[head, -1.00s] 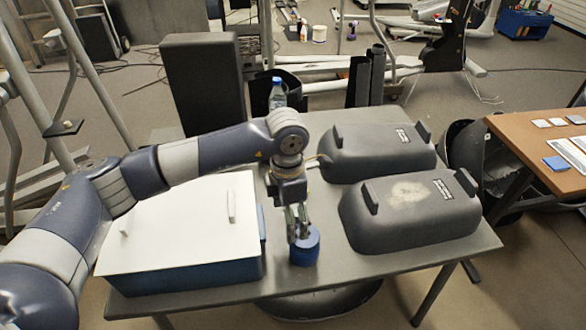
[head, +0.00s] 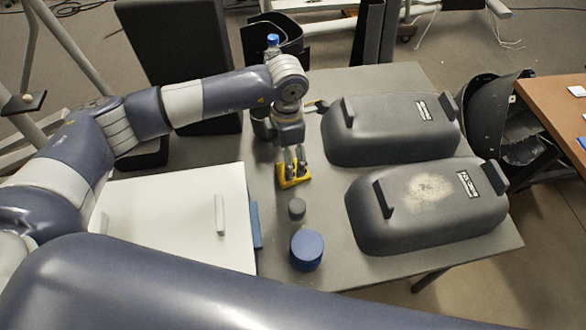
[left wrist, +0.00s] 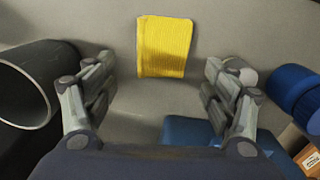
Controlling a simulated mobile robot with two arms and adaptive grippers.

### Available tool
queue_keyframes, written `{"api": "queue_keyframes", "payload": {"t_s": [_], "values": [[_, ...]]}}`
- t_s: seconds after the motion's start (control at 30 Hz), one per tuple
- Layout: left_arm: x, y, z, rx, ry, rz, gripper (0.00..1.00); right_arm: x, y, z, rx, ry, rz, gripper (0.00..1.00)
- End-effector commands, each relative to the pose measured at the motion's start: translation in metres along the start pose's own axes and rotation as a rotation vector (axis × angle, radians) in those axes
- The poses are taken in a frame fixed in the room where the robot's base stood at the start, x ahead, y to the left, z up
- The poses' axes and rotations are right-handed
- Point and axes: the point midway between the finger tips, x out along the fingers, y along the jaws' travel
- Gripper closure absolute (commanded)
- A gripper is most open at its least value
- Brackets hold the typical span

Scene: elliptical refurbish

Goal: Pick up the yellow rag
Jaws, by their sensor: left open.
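The yellow rag (head: 293,178) lies flat on the grey table between the white-lidded box and the dark covers. It also shows in the left wrist view (left wrist: 165,47), at the upper middle, ahead of my fingers. My left gripper (head: 295,162) points down above the rag in the head view and partly hides it. In the left wrist view my left gripper (left wrist: 158,100) is open, its fingers wide apart with nothing between them. The rag is not gripped. My right gripper is not in view.
A blue round container (head: 306,251) and a small grey cylinder (head: 297,208) stand near the rag. The white-lidded box (head: 180,215) is to the left. Two dark covers (head: 425,205) lie on the right. A blue-capped bottle (head: 273,44) stands behind my arm.

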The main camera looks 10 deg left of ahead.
Motion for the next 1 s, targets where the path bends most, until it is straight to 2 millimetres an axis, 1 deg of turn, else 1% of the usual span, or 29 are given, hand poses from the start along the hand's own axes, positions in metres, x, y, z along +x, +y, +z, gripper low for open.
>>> {"api": "queue_keyframes", "payload": {"t_s": [0.07,0.17,0.3,0.37,0.5,0.73,0.77,0.8,0.87,0.9,0.93,1.0], "values": [[0.004,0.0,0.0,0.0,0.0,0.0,0.22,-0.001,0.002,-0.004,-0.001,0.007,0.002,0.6],[0.013,-0.003,-0.001,0.0,0.001,-0.002,0.22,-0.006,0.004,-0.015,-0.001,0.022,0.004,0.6],[0.034,-0.009,-0.001,0.0,0.002,-0.003,0.22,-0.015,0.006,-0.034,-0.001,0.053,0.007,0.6],[0.043,-0.008,-0.001,0.0,0.001,-0.002,0.22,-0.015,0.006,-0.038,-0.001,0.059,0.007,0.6],[0.054,-0.007,0.0,-0.001,-0.001,0.0,0.22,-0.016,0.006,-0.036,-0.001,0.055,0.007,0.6],[0.056,-0.007,0.0,0.0,-0.001,0.001,0.22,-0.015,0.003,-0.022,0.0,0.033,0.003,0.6],[0.056,-0.007,0.0,0.0,-0.001,0.001,0.29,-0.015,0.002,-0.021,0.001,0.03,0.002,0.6],[0.056,-0.007,0.0,0.0,-0.001,0.001,0.38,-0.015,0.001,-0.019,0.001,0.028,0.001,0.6],[0.056,-0.007,0.0,0.0,-0.001,0.001,0.52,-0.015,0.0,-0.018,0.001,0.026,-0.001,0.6],[0.056,-0.007,0.0,0.0,-0.001,0.001,0.61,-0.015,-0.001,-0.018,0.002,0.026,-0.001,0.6],[0.056,-0.007,0.0,0.0,-0.001,0.001,0.66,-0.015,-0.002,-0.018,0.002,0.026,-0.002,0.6],[0.056,-0.007,0.0,0.0,-0.001,0.001,0.66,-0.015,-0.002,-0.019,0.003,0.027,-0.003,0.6]]}}
